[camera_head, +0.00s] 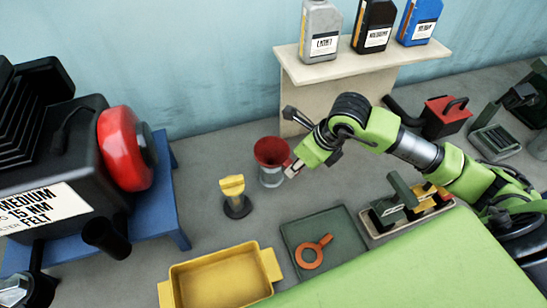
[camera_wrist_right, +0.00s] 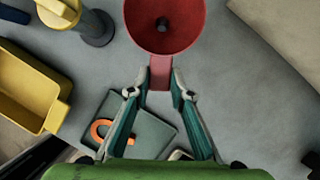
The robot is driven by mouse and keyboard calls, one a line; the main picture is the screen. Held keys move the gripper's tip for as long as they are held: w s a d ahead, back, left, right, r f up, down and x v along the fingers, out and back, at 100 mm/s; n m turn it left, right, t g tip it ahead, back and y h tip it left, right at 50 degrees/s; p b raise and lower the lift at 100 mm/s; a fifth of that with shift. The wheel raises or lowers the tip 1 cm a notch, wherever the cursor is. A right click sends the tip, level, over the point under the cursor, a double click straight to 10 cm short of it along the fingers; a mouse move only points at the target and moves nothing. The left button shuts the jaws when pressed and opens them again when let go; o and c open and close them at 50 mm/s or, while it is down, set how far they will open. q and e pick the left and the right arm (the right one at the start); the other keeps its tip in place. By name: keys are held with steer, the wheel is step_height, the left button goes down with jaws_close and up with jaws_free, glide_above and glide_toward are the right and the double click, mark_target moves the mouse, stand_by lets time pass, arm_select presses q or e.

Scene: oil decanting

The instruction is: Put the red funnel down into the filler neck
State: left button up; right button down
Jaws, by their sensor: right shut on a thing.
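The red funnel (camera_head: 270,150) is upright, mouth up, over a grey, see-through cup-like holder (camera_head: 271,179) on the grey bench. I cannot tell whether it rests in the holder. My right gripper (camera_head: 291,171) is at the funnel's right side, shut on its flat red handle (camera_wrist_right: 160,72). The wrist view looks down into the funnel's mouth (camera_wrist_right: 165,22), with the handle between the fingertips (camera_wrist_right: 160,88). A black tube (camera_head: 105,238) at the front of the dark machine at left looks like the filler neck. My left gripper is not clearly in view.
A yellow-topped post (camera_head: 233,194) stands left of the funnel. The yellow tray (camera_head: 220,276) is in front; the dark green mat (camera_head: 335,225) holds an orange ring tool (camera_head: 313,252). A shelf (camera_head: 363,64) with bottles stands behind. The machine's red disc (camera_head: 117,148) juts out at left.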

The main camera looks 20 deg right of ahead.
steer(key=shift+r, duration=0.2)
stand_by(0.3)
steer(key=shift+r+p, duration=0.1)
steer(key=shift+p, duration=0.25)
steer(key=shift+g, duration=0.3)
steer(key=shift+p, duration=0.35)
steer(key=shift+r+p, duration=0.55)
steer(key=shift+r, duration=0.45)
